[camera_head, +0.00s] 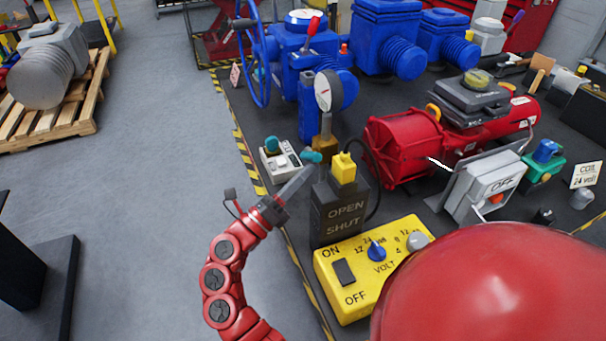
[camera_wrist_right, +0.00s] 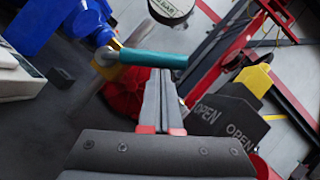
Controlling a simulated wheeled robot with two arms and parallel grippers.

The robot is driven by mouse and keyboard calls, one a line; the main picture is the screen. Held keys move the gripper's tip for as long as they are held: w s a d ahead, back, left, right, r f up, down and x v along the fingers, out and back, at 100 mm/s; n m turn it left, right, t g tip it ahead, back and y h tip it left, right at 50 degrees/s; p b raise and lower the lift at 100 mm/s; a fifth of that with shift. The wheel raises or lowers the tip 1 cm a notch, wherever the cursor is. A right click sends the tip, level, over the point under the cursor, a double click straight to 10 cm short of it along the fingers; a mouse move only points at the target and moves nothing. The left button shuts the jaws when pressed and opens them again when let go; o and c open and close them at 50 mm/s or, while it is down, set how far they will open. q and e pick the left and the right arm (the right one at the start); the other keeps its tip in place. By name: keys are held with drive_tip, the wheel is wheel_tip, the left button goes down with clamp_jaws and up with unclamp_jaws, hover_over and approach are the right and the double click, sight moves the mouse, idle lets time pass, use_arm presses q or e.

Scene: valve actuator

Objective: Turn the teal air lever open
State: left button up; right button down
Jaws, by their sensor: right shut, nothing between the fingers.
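The teal air lever (camera_head: 312,157) sticks out to the left from a brass valve (camera_head: 325,144) below a round pressure gauge (camera_head: 323,92). In the right wrist view the teal lever (camera_wrist_right: 152,59) lies crosswise just beyond my fingertips. My right gripper (camera_head: 308,169) reaches up from below left, with its fingers shut together and empty. The fingertips (camera_wrist_right: 162,72) are right at the lever's near side; I cannot tell whether they touch it. My left gripper is not in view.
A black OPEN/SHUT block (camera_head: 339,212) with a yellow top stands just right of my right gripper. A yellow voltage box (camera_head: 350,297) sits in front. A pale control box with a teal knob (camera_head: 272,143) is to the left. Blue valves and a red actuator (camera_head: 405,148) stand behind.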

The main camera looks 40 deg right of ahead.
drive_tip(key=shift+r+n+p, duration=0.3)
drive_tip(key=shift+n, duration=0.2)
drive_tip(key=shift+w+d+r+n+t+y+p, duration=0.1)
drive_tip(key=shift+w+r+n+t+y+p, duration=0.1)
drive_tip(key=shift+r+n+t+y+p, duration=0.45)
drive_tip(key=w+r+n+y+p, duration=0.1)
drive_tip(key=n+p, duration=0.1)
drive_tip(key=w+r+n+t+y+p, duration=0.1)
drive_tip(key=n+p, duration=0.2)
drive_tip(key=w+d+r+n+y+p, duration=0.1)
drive_tip(key=w+r+n+p, duration=0.1)
drive_tip(key=n, duration=0.1)
drive_tip(key=shift+t, duration=0.25)
drive_tip(key=shift+w, duration=0.1)
